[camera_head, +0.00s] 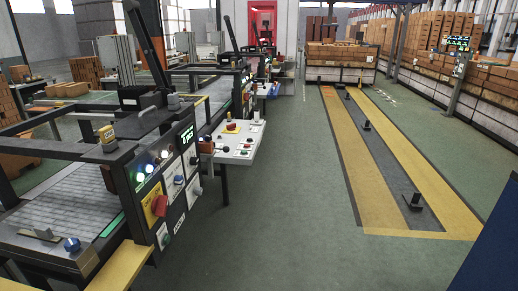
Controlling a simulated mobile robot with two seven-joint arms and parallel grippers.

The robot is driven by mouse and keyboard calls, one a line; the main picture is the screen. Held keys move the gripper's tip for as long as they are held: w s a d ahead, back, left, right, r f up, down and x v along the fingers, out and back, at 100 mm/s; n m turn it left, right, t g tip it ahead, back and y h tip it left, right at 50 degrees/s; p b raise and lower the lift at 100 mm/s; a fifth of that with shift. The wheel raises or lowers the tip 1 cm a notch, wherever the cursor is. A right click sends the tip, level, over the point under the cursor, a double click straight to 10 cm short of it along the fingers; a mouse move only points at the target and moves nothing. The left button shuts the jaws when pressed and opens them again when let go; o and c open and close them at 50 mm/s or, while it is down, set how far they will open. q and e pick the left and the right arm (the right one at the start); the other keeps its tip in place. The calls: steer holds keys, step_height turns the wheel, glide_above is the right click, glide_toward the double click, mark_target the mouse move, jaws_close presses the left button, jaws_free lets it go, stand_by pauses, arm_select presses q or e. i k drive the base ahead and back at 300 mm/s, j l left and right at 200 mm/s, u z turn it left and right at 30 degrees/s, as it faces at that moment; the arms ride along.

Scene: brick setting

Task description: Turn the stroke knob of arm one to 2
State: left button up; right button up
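A dark control panel (170,178) stands on the near machine at left. It carries a lit display (188,137), several glowing lamps and buttons, and a large red knob (160,206) on a yellow plate. Another blue knob (72,244) stands on the machine's front frame at lower left. The labels are too small to read, so I cannot tell which is the stroke knob of arm one or its setting. Neither gripper is in view.
A white console (236,143) with buttons juts out beyond the panel. A yellow bar (122,265) lies in front at lower left. The green floor (290,210) is clear in the middle. A yellow-edged track (385,165) runs at right; a blue surface (495,255) fills the lower right corner.

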mark_target(193, 161)
steer(key=i+l+z, duration=0.1)
steer(key=i, duration=0.65)
steer(key=i+l, duration=0.1)
steer(key=i, duration=0.6)
steer(key=i+l+u, duration=0.1)
steer(key=i+u, duration=0.3)
steer(key=i+l+u, duration=0.15)
steer(key=u, duration=0.25)
steer(key=i+l+u, duration=0.25)
steer(key=u, duration=0.15)
steer(key=i+l+u, duration=0.2)
steer(key=u, duration=0.2)
steer(key=l, duration=0.1)
